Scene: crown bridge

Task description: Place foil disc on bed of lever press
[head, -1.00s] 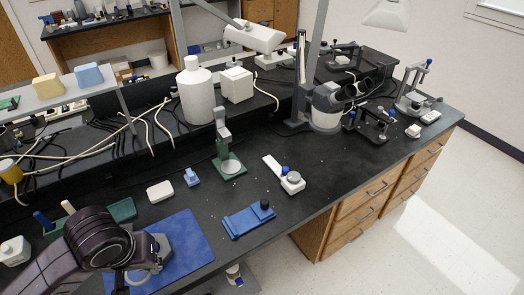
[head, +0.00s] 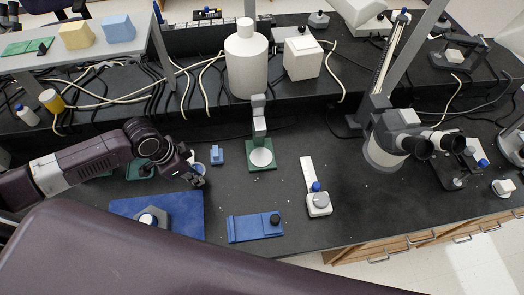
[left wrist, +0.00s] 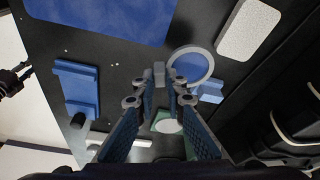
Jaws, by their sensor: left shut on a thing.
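My left gripper (head: 197,182) is above the bench near the blue mat, shut on a grey tab of a thin round piece, apparently the foil disc. In the left wrist view the disc (left wrist: 189,65) has a grey rim and a blue-looking face, just beyond my left fingertips (left wrist: 165,88). A green-based stand with a grey upright, which looks like the lever press (head: 259,125), stands right of the gripper. Its round pale bed (head: 261,157) is bare; in the left wrist view the bed (left wrist: 168,126) shows between the fingers. The disc is apart from it.
A small blue block (head: 217,153) sits between my left gripper and the press. A blue fixture (head: 248,229) and a white device (head: 318,203) lie in front. A white bottle (head: 246,70) stands behind. The blue mat (head: 185,222) holds a grey piece (head: 152,218).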

